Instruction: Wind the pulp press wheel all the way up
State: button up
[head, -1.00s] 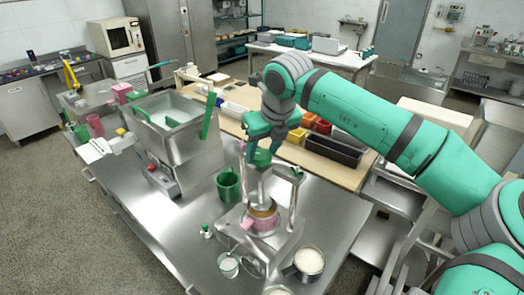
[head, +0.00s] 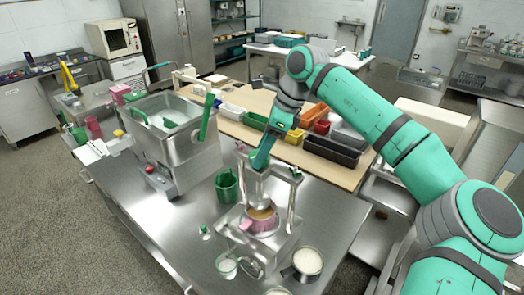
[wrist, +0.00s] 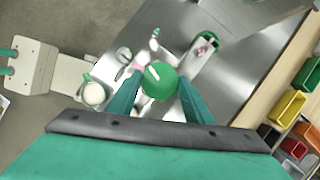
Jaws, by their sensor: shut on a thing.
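The pulp press (head: 293,200) is a small metal frame with two posts on the near part of the steel bench. A pink and tan container (head: 264,222) sits between its posts, under the press's metal plunger. The press wheel (wrist: 160,80) is a round green knob with a white mark, seen from above in the wrist view. My gripper (wrist: 158,88) is shut on it, one teal finger on each side. In the head view my gripper (head: 261,160) points down and tilted at the press top and hides most of the wheel.
A green cup (head: 227,186) stands just left of the press. A glass cup (head: 227,266) and a metal bowl of white contents (head: 307,262) stand in front of it. A steel basin (head: 178,135) is at the left. Coloured bins (head: 330,148) lie behind.

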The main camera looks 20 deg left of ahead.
jog(key=shift+w+n+g, duration=0.15)
jog(key=shift+n+g, duration=0.25)
jog(key=shift+n, duration=0.6)
jog(key=shift+h, duration=0.3)
jog(key=o, duration=1)
jog(key=shift+o, duration=0.2)
